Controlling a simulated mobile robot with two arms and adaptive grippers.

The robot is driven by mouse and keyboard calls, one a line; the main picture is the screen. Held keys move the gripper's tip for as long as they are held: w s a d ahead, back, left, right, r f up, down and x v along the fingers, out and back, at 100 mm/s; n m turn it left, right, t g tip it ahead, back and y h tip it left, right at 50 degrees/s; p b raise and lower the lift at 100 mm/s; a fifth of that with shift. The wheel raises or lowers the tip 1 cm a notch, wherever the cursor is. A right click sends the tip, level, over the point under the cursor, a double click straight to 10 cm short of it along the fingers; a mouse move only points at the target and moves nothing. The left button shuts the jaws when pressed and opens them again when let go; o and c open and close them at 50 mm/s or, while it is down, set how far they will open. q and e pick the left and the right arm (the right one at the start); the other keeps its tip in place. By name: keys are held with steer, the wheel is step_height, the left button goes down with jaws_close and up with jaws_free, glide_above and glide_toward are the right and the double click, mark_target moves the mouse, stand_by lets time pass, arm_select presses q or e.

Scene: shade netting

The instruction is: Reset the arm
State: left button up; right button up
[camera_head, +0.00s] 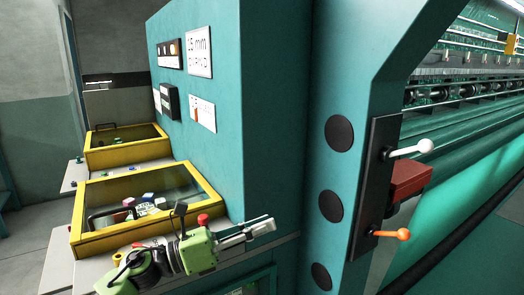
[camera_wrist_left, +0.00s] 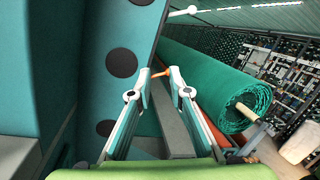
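My left gripper (camera_head: 268,222) points right in the head view, in front of the teal machine housing (camera_head: 275,110). In the left wrist view my left gripper (camera_wrist_left: 160,76) has its two fingers apart with nothing held between them. An orange-tipped lever (camera_head: 390,234) and a white-tipped lever (camera_head: 410,149) stick out from a dark plate (camera_head: 376,185) on the machine's post. The orange lever lies beyond the fingertips, apart from them in the head view. My right gripper is in neither view.
Yellow-framed boxes (camera_head: 82,237) with clear lids stand on the left, close to my left arm. A red box (camera_head: 410,178) sits beside the levers. A roll of green netting (camera_wrist_left: 215,75) lies to the right in the left wrist view.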

arm_select(q)
steer(key=w+a+f+n+t+y, duration=0.1)
steer(key=a+f+n+t+y, duration=0.2)
steer(key=n+t, duration=0.5)
steer(key=w+a+f+n+t+y, duration=0.1)
steer(key=a+n+t+y, duration=0.35)
steer(key=n, duration=0.75)
steer(key=s+a+f+n+g+y, duration=0.3)
steer(key=s+a+f+n+y, duration=0.15)
steer(key=f+n, duration=0.3)
steer(key=s+a+f+n+g+y, duration=0.25)
steer(key=a+f+n+y, duration=0.35)
steer(key=f, duration=0.3)
steer(key=s+a+f+n+g, duration=0.1)
steer(key=s+f+n+g, duration=0.55)
steer(key=s, duration=0.75)
steer(key=s+a+f+n+g, duration=0.1)
steer(key=s+f+n+g, duration=0.25)
steer(key=s+f, duration=0.8)
steer(key=s+f+g, duration=0.1)
steer(key=s+f, duration=0.1)
steer(key=f, duration=1)
steer(key=s+f+g, duration=0.1)
steer(key=s+f, duration=0.1)
steer(key=f, duration=1)
steer(key=s+a+f+g, duration=0.1)
steer(key=s+a+f, duration=0.2)
steer(key=s+f, duration=1.2)
steer(key=shift+s+m, duration=0.35)
steer(key=shift+s, duration=0.6)
